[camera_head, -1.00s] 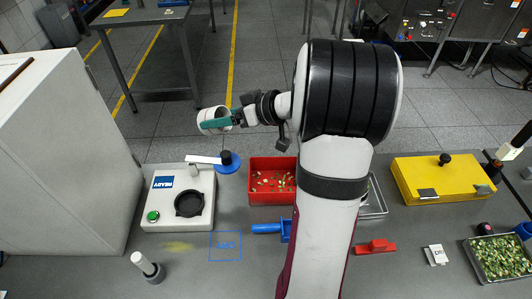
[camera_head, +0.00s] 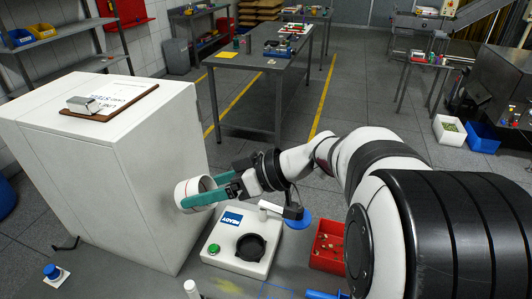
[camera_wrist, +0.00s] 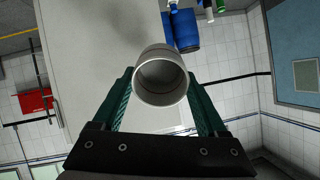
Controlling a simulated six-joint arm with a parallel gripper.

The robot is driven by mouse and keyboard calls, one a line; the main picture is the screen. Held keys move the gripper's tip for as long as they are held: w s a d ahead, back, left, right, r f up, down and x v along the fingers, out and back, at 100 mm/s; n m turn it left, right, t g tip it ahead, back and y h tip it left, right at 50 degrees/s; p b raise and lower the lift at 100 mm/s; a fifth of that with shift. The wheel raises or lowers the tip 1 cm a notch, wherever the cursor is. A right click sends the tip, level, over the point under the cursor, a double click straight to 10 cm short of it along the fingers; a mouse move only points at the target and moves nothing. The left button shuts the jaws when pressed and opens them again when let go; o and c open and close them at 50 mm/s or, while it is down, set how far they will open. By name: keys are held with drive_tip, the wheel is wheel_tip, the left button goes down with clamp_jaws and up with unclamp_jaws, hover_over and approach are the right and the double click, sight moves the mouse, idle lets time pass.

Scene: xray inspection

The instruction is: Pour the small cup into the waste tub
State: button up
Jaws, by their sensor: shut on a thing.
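My gripper (camera_head: 207,195), with green fingers, is shut on a small white cup (camera_head: 187,194). It holds the cup in the air in front of the white cabinet, left of the white READY device. In the wrist view the cup (camera_wrist: 160,80) sits between both fingers, and its round mouth faces the camera. Its inside looks plain grey; I see no contents. A red tub (camera_head: 327,262) stands on the bench right of the device, partly hidden by my arm. I cannot tell which container is the waste tub.
The white cabinet (camera_head: 110,160) stands close beside the cup, with a clipboard (camera_head: 110,110) on top. The READY device (camera_head: 240,245) has a black ring and a short arm. A blue container (camera_head: 6,197) shows at the left edge. Open floor lies beyond the bench.

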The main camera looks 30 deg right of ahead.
idle(0.5)
drive_tip(key=s+d+f+m+g+h, duration=0.2)
drive_tip(key=d+f+h, duration=0.1)
drive_tip(key=d, duration=0.7)
drive_tip(key=s+d+f+m+g+h, duration=0.1)
drive_tip(key=d+f+m+g+h, duration=0.1)
drive_tip(key=d+f, duration=0.4)
drive_tip(key=s+d+f+m+g+h, duration=0.2)
drive_tip(key=d+f+h, duration=0.3)
drive_tip(key=d, duration=1)
drive_tip(key=shift+s+f+m+g, duration=0.25)
drive_tip(key=shift+s+m+g, duration=0.1)
drive_tip(key=shift+m+g, duration=0.3)
drive_tip(key=a+r, duration=0.4)
drive_tip(key=a, duration=0.6)
drive_tip(key=w+a+r, duration=0.1)
drive_tip(key=a+r, duration=0.3)
drive_tip(key=a, duration=0.6)
drive_tip(key=w+a+r, duration=0.1)
drive_tip(key=a+r, duration=0.2)
drive_tip(key=a, duration=0.8)
drive_tip(key=shift+r, duration=0.4)
